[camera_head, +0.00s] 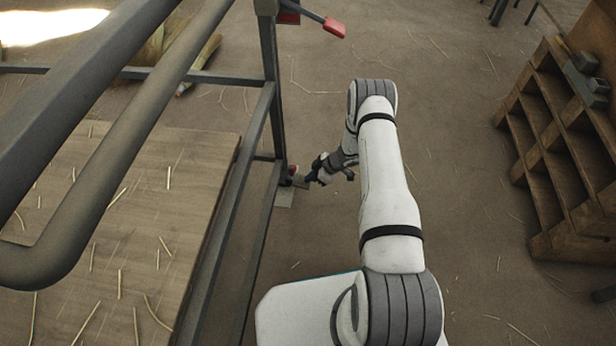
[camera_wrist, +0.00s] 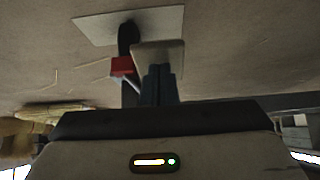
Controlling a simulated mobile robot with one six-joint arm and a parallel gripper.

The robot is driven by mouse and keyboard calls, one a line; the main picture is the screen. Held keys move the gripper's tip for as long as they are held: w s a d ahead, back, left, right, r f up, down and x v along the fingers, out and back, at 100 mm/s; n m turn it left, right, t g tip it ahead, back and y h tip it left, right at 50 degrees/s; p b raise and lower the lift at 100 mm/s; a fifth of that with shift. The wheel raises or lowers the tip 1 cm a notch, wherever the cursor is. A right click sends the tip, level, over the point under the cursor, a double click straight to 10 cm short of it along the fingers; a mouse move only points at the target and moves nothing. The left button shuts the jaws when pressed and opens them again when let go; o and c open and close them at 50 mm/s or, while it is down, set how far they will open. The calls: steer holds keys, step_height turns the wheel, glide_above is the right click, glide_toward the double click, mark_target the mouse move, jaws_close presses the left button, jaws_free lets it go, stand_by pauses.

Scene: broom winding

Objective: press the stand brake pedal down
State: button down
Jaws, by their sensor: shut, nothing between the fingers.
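The stand brake pedal is a small grey plate (camera_head: 300,182) low on the stand's near right leg in the head view. In the wrist view the pedal plate (camera_wrist: 172,52) is at upper centre, beside a red block (camera_wrist: 122,66) and a dark curved arm. My gripper (camera_head: 309,179) is at the pedal's right side in the head view. In the wrist view my gripper's blue-grey fingers (camera_wrist: 158,82) are together and empty, overlapping the plate's lower part. I cannot tell whether they touch it. The arm hides part of nothing else of the pedal.
The metal stand frame (camera_head: 262,190) rises to the left, around a straw-strewn wooden board (camera_head: 150,215). A flat floor plate (camera_wrist: 95,27) lies by the pedal. A red-tipped lever (camera_head: 334,27) juts from the stand above. A wooden shelf (camera_head: 545,130) stands right; floor between is open.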

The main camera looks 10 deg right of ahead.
steer(key=shift+f+b, duration=0.3)
steer(key=shift+f, duration=0.25)
steer(key=shift+f, duration=0.15)
steer(key=d+f+p+v, duration=0.1)
steer(key=p+v, duration=0.5)
steer(key=v, duration=0.7)
steer(key=shift+s+d+r, duration=0.2)
steer(key=shift+s+r, duration=0.05)
